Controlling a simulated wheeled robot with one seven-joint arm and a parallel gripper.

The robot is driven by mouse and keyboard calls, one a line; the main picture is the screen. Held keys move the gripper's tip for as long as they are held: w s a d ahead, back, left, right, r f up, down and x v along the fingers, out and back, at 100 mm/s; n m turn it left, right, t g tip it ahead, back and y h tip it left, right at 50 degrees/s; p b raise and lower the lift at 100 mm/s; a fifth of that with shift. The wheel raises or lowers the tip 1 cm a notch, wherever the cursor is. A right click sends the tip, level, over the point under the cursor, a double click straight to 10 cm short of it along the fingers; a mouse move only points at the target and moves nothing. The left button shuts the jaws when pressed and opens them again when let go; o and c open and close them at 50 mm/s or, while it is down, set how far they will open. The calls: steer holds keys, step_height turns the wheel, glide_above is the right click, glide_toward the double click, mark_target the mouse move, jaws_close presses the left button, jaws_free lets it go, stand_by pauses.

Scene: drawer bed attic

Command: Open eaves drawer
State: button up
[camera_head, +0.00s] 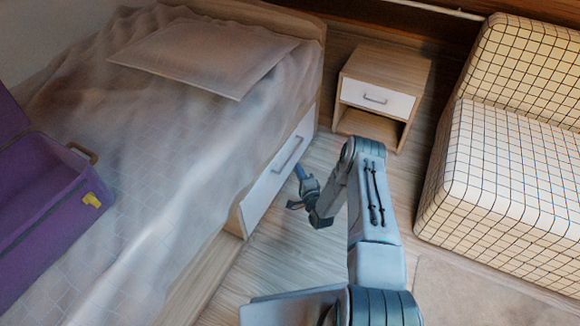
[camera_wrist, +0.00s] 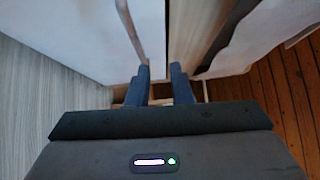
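A white drawer front (camera_head: 268,188) with a long bar handle (camera_head: 287,154) is in the side of the bed, low near the floor. Its front looks about flush with the bed side; I cannot tell any small gap. My gripper (camera_head: 298,190) is beside this front, below and right of the handle, with its fingers apart. In the wrist view my gripper (camera_wrist: 164,88) shows two dark fingers with a gap and nothing clearly between them. A thin bar (camera_wrist: 127,32) on a pale panel runs down to near the left finger; contact cannot be told.
A wooden nightstand (camera_head: 388,65) with a small white drawer (camera_head: 377,98) stands beyond my arm. A checked armchair (camera_head: 505,150) is at the right. A purple suitcase (camera_head: 50,225) lies open on the bed (camera_head: 150,165). Wooden floor (camera_head: 285,245) lies between bed and arm.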

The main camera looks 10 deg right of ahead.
steer(key=m+t+b, duration=0.1)
steer(key=m, duration=0.1)
glide_toward(290, 157)
steer(key=shift+h, duration=0.3)
steer(key=shift+w+a+r+b, duration=0.1)
steer(key=shift+w+a+b, duration=0.2)
steer(key=shift+w+b, duration=1)
steer(key=shift+w+a+r+b, duration=0.15)
steer(key=shift+w+a+b, duration=0.3)
steer(key=shift+w, duration=1.55)
steer(key=shift+w+a+r+b, duration=0.1)
steer(key=shift+w+b, duration=0.95)
steer(key=shift+w, duration=0.6)
jaws_close()
